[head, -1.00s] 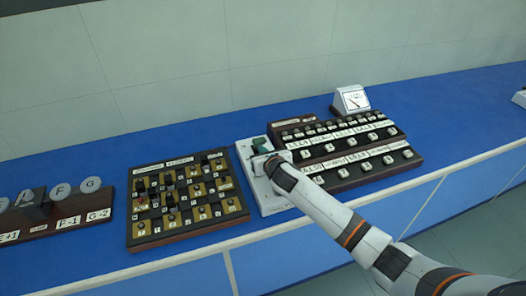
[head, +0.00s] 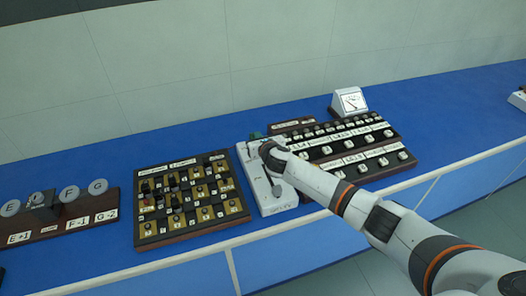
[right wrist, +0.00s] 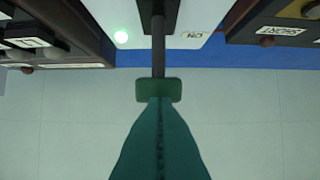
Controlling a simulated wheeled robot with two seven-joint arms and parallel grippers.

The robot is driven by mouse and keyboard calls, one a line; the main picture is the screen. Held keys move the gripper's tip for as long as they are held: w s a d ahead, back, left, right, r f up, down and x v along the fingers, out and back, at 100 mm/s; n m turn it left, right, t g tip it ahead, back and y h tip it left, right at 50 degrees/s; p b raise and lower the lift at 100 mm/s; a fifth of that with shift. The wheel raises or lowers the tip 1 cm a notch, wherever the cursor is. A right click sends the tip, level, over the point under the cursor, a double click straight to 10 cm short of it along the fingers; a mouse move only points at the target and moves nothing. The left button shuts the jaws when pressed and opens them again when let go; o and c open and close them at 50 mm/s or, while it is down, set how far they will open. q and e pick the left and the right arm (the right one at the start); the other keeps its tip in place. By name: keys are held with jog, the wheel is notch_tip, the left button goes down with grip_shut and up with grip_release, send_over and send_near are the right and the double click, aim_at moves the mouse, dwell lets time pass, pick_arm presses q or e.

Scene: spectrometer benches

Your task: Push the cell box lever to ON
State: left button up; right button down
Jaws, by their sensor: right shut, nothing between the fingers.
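The white cell box (head: 262,180) stands on the blue bench between two dark panels. In the right wrist view its far end shows an ON label (right wrist: 194,36) and a glowing green lamp (right wrist: 121,37). The lever's dark rod (right wrist: 158,55) leans toward the wall, on the ON side, with a green handle (right wrist: 158,90) at its end. My right gripper (right wrist: 158,105) is shut, its teal fingertips at the handle; I cannot tell whether they touch. In the head view the right gripper (head: 257,138) is over the box's far end. The left gripper is out of view.
A brown and gold plug panel (head: 188,233) lies left of the box, close beside it. A dark stepped panel with labelled knobs (head: 395,175) and a white meter (head: 349,102) are on the right. Blue bench (head: 130,145) is clear behind the plug panel.

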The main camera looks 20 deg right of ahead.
jog(key=shift+w+r, duration=0.2)
jog(key=shift+w, duration=0.75)
jog(key=shift+w+r, duration=0.1)
jog(key=shift+r, duration=0.2)
